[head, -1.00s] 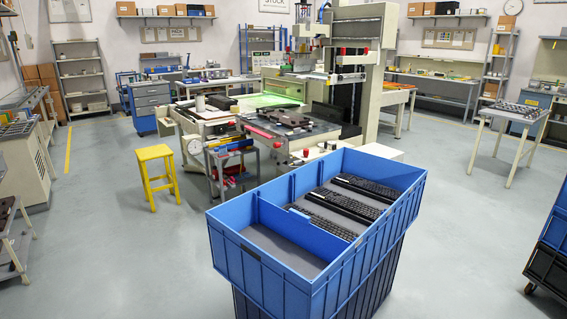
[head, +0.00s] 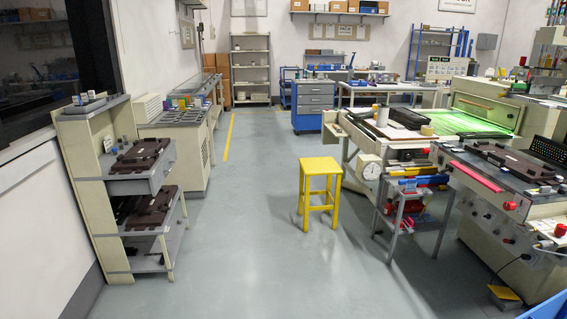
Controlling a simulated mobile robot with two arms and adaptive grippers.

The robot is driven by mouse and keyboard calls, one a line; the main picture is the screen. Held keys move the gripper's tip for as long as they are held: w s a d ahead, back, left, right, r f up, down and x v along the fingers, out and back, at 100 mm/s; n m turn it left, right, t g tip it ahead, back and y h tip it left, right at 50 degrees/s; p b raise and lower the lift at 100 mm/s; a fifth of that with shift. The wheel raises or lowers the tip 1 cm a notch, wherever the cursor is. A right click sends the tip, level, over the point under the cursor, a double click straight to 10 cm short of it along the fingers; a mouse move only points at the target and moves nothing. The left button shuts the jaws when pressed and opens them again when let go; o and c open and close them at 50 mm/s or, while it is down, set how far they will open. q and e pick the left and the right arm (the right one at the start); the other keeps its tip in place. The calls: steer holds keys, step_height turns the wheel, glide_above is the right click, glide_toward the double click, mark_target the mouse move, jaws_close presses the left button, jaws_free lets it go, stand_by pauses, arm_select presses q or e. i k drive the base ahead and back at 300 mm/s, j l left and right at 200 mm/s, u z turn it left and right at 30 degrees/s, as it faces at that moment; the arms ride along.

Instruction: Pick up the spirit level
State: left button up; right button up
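I cannot make out a spirit level for certain. A small grey tool cart (head: 417,201) in the head view, right of the middle, carries blue, yellow and red items on its upper levels. They are too small to tell apart, and I cannot say whether a level is among them. Neither of my grippers is in view.
A yellow stool (head: 320,187) stands left of the cart. The printing machine (head: 520,205) fills the right side. A shelf rack (head: 120,185) with dark fixtures stands at the left. The floor (head: 235,230) between rack and stool is clear. A blue bin edge (head: 553,306) shows bottom right.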

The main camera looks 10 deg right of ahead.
mark_target(546, 190)
steer(key=i+z, duration=0.15)
steer(key=i, duration=0.35)
steer(key=i+z, duration=0.2)
steer(key=i, duration=0.25)
steer(key=i+j+z, duration=0.15)
steer(key=i, duration=0.35)
steer(key=i+j+z, duration=0.15)
steer(key=i, duration=0.3)
steer(key=i+l+z, duration=0.2)
steer(key=z, duration=0.25)
steer(key=i+z, duration=0.85)
steer(key=i+j+z, duration=0.1)
steer(key=i+z, duration=0.15)
steer(key=z, duration=0.2)
steer(key=i+j+z, duration=0.25)
steer(key=z, duration=0.2)
